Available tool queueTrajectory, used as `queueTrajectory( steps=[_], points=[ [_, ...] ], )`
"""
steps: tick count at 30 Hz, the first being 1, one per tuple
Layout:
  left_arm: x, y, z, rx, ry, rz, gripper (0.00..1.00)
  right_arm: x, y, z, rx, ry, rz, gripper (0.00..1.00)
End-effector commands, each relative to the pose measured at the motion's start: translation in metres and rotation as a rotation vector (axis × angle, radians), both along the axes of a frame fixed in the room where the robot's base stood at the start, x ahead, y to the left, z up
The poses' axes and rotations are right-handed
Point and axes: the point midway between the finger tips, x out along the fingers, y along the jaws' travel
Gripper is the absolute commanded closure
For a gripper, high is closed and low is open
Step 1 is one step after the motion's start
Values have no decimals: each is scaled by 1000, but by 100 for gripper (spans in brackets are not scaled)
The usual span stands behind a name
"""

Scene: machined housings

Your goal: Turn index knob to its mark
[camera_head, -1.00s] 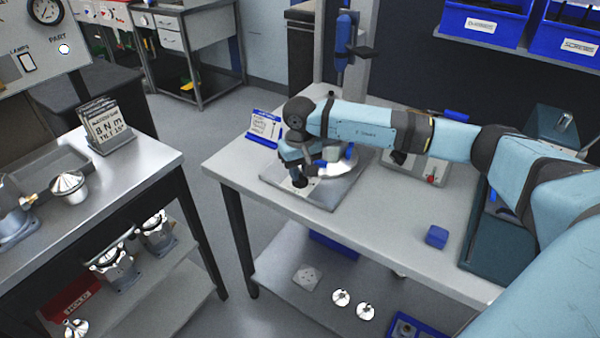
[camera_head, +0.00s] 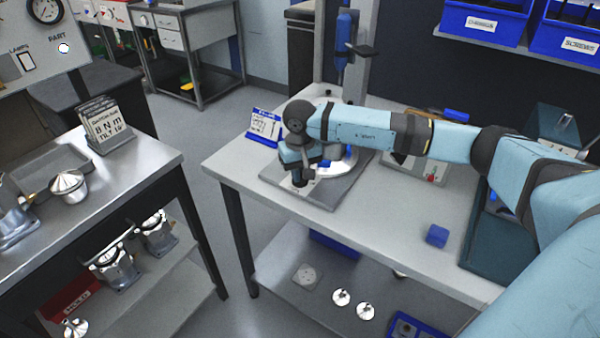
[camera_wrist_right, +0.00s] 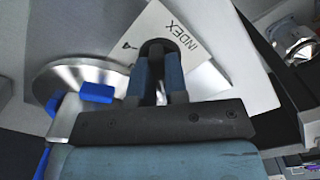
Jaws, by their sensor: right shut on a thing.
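The index knob (camera_wrist_right: 153,48) is dark and round-ended in the right wrist view, standing on a light plate (camera_wrist_right: 225,72) printed INDEX with a small black mark beside the knob. My right gripper (camera_wrist_right: 160,68) is shut on the knob, its two fingers on either side of it. The fingers hide much of the knob, and I cannot see a pointer line on it. In the head view my right gripper (camera_head: 300,180) points down at the front of the grey base plate (camera_head: 335,190) on the bench. My left gripper is not in view.
A bright metal disc (camera_wrist_right: 85,80) with blue clamp pieces (camera_wrist_right: 96,92) sits close beside the gripper. A blue sign stand (camera_head: 264,127) is behind left, and a blue block (camera_head: 437,236) lies on the bench (camera_head: 400,230).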

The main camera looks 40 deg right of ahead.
Motion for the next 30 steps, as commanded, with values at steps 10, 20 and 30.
queueTrajectory(
  steps=[10, 20, 30],
  points=[
    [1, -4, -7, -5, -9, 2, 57, 0, 0, -1, 0, 0, -260, 100],
    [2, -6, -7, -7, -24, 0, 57, 0, 0, -1, 0, -1, -575, 100],
    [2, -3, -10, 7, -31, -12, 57, 0, 0, 0, 0, -1, -897, 100]
  ],
)
